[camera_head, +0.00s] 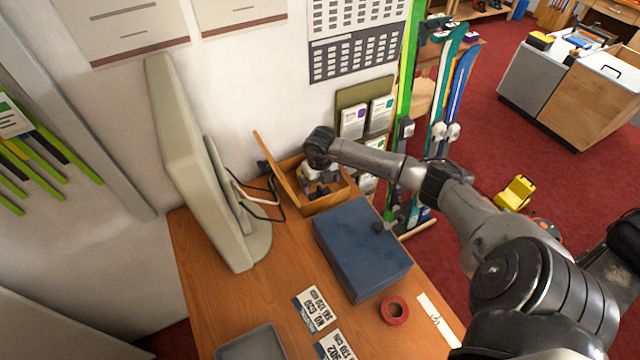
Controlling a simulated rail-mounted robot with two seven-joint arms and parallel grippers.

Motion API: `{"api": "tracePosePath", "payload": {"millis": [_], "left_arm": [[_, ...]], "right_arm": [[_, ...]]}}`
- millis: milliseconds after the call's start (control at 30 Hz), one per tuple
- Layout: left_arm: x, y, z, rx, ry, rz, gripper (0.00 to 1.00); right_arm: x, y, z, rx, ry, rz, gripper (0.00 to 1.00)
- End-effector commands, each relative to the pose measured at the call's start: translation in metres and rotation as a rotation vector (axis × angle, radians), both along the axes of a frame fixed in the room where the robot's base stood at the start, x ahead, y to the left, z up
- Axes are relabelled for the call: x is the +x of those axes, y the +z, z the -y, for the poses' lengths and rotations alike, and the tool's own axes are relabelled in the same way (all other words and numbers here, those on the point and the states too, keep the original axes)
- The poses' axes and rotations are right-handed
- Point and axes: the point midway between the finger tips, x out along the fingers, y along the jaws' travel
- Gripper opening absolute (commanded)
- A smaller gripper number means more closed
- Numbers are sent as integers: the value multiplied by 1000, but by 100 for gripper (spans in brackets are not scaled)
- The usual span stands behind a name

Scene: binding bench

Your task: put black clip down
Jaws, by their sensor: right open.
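My right gripper (319,174) is over the open wooden box (328,204) at the back of the desk, pointing down into it. It is open. Its fingers are small in the picture and partly lost among the things in the box. Dark small items (331,188) lie in the box under and beside the gripper; I cannot make out whether one of them is the black clip. A small dark object (384,228), possibly a clip, is at the right part of the top of the blue box (358,240). My left gripper is not in view.
A monitor (190,150) stands left of the wooden box, with cables between them. A red tape roll (394,310), printed cards (315,310) and a grey tray (252,345) lie at the front of the desk (215,300). Skis (440,100) stand behind the right edge.

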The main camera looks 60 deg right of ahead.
Motion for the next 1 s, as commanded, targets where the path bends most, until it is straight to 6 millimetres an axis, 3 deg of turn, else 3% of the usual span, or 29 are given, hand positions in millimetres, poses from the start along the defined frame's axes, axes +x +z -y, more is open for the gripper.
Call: {"api": "tracePosePath", "payload": {"millis": [33,100,400,1000], "left_arm": [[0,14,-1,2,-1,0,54],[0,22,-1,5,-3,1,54],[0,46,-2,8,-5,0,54],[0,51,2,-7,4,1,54]], "right_arm": [[0,18,1,-3,1,1,100],[0,30,1,-2,1,1,100],[0,65,0,-1,1,1,100],[0,73,0,0,0,0,100]]}}
